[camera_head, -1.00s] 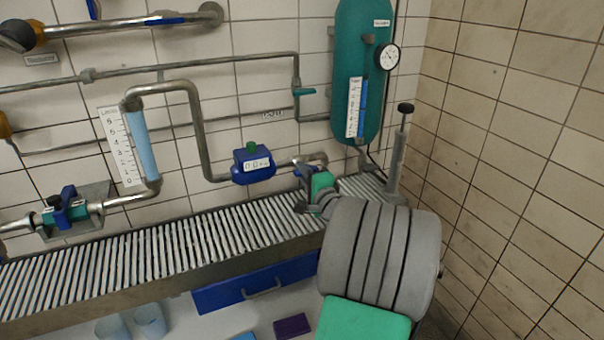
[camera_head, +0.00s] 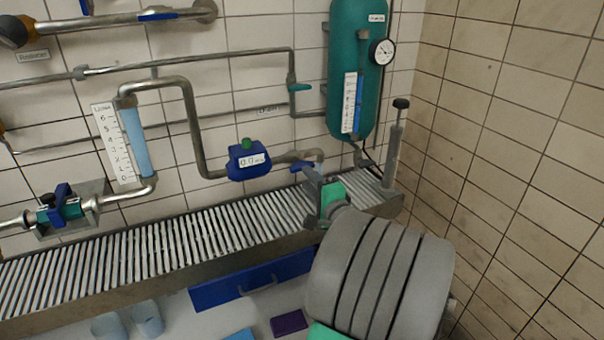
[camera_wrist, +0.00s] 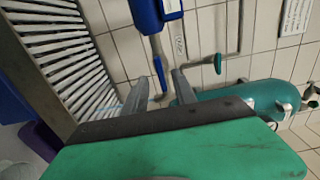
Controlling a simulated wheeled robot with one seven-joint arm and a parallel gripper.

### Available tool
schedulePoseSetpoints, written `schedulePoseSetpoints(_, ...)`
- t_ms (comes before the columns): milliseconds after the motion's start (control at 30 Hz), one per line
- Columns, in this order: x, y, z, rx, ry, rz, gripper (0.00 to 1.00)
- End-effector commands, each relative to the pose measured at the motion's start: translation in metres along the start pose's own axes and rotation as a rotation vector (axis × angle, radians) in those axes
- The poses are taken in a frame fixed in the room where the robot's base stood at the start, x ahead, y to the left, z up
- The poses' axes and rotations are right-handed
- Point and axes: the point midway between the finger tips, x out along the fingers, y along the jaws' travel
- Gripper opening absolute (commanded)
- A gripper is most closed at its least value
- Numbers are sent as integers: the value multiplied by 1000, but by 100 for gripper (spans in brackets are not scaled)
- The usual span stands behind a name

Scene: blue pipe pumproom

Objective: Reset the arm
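My arm reaches in from the lower right in the head view, its grey ribbed section in front of the grated ledge (camera_head: 180,240). My gripper (camera_head: 308,178) is over the right end of the ledge, near the blue valve handle (camera_head: 303,165) on the pipe. In the wrist view my gripper (camera_wrist: 160,80) shows two grey fingers apart, with nothing seen held between them. The wall pipe shows behind the gap.
A teal tank (camera_head: 355,70) with a gauge (camera_head: 382,52) stands behind the gripper. A pump handle (camera_head: 397,140) rises at the right. A blue meter (camera_head: 248,160) is to the left. Two cups (camera_head: 147,318) and a purple block (camera_head: 289,323) are below the ledge.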

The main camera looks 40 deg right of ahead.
Motion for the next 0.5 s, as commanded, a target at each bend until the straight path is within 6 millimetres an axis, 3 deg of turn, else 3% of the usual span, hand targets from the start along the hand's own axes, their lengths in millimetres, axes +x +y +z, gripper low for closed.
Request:
schedulePoseSetpoints(133, -8, 0, 1, -1, -1, 0, 33)
schedulePoseSetpoints(433, -8, 0, 1, -2, -3, 1, 33)
schedulePoseSetpoints(500, -5, -2, 10, -23, -21, 17, 33)
